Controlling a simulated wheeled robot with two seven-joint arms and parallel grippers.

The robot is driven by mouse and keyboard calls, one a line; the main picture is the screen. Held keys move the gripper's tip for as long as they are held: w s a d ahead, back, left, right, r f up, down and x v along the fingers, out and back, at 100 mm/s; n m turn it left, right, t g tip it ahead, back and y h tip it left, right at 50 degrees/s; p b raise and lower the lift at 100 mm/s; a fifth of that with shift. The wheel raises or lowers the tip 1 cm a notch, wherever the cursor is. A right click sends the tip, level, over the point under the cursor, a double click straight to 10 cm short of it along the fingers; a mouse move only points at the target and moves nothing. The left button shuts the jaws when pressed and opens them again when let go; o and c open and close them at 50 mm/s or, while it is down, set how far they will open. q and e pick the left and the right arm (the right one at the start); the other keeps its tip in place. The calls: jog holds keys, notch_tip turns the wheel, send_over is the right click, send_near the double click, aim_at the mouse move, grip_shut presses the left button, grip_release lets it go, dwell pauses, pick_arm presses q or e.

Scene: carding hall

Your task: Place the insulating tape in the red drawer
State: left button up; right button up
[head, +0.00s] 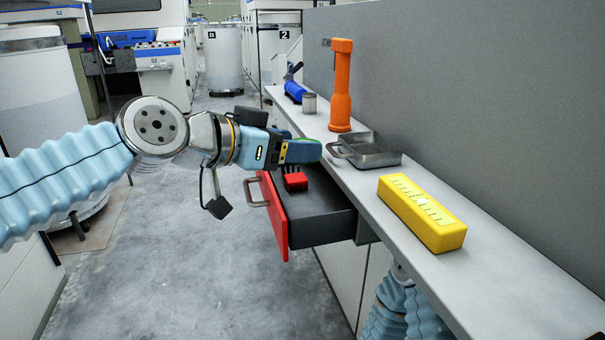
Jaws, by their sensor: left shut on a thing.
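The red drawer (271,218) is pulled open below the bench top, with its dark inside showing. My left gripper (302,150) is above the back part of the open drawer, close to the bench edge. It is shut on a rounded green thing (304,152), which looks like the insulating tape; the fingers partly hide it. The green thing appears apart from the drawer and above its rim. My right gripper is not in view; only part of my right arm shows low under the bench.
A small red block (295,181) lies in the drawer. On the bench (500,290) are a grey metal tray (372,158), a yellow case (420,213), an orange torch (341,90), a small metal can (309,103) and a blue tool (294,91). A grey panel (480,100) stands behind.

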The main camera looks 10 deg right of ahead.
pick_arm(q)
jog(key=w+d+f, duration=0.1)
jog(key=f, duration=0.2)
jog(key=w+f, duration=0.1)
jog(key=f, duration=0.2)
jog(key=w+d+f+b, duration=0.1)
jog(key=w+f, duration=0.1)
jog(key=f, duration=0.1)
jog(key=shift+d, duration=0.35)
